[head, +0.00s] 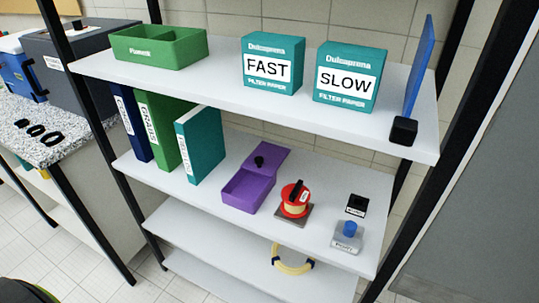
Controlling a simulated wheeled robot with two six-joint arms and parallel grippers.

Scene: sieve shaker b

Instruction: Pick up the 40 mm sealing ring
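Neither of my grippers is in view.
The speckled counter (75,160) also carries a dark grey box (85,60) and a blue case (15,75).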

